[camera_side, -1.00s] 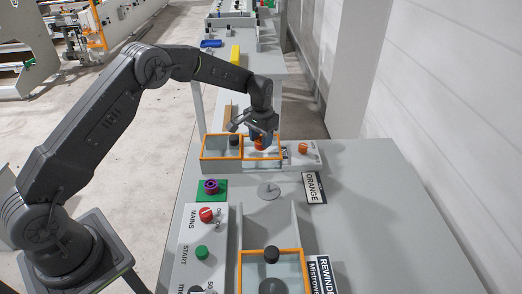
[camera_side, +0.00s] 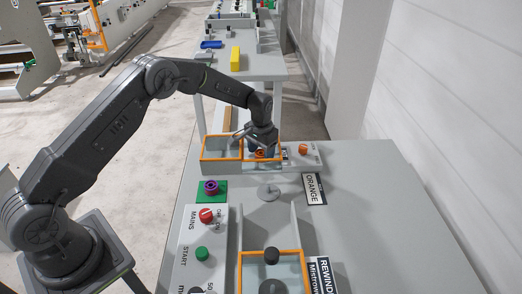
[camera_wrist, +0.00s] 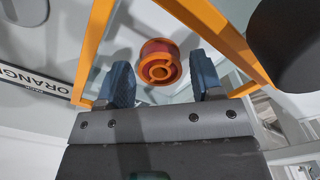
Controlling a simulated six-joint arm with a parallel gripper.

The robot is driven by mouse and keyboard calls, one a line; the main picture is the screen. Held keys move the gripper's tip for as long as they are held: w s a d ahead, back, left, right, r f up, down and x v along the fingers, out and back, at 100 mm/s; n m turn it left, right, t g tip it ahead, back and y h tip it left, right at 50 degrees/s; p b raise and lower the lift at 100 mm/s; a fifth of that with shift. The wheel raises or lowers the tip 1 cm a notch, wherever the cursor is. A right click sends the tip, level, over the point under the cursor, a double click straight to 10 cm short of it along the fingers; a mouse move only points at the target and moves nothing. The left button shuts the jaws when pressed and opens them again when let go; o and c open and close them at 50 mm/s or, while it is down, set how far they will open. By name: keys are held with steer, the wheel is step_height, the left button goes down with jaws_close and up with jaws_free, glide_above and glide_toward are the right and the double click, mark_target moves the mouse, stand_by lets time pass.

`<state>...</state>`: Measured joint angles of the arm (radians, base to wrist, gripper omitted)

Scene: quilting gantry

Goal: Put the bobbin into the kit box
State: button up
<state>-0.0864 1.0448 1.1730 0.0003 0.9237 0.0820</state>
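An orange-red bobbin (camera_side: 259,154) shows low beneath my gripper, within the right part of the orange-rimmed box (camera_side: 221,159), which has a divider. In the wrist view the bobbin (camera_wrist: 158,62) lies between and slightly beyond the two blue fingertips of my gripper (camera_wrist: 163,80), with gaps beside it. My gripper is open. In the side view it (camera_side: 261,145) reaches down over the right compartment, and its fingertips are mostly hidden. A purple bobbin (camera_side: 211,187) stands on a green pad left of the grey disc.
A dark round knob (camera_wrist: 298,40) stands close to my gripper in the wrist view. Another orange-rimmed tray (camera_side: 243,272) stands in front.

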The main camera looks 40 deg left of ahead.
steer(key=shift+o, duration=0.4)
steer(key=shift+r, duration=0.1)
steer(key=s+d+r+t, duration=0.1)
steer(key=s+r, duration=0.2)
steer(key=r, duration=0.9)
steer(key=s+d+r, duration=0.1)
steer(key=s+r, duration=0.3)
steer(key=r, duration=0.7)
steer(key=s+d+r+t, duration=0.1)
steer(key=s+r+t, duration=0.1)
steer(key=s+r, duration=0.6)
steer(key=s+d+f+t, duration=0.1)
steer(key=s, duration=0.9)
steer(key=s+d+f+t, duration=0.1)
steer(key=s+f, duration=0.1)
steer(key=s, duration=0.9)
steer(key=shift+f+t, duration=0.2)
steer(key=shift+t, duration=0.1)
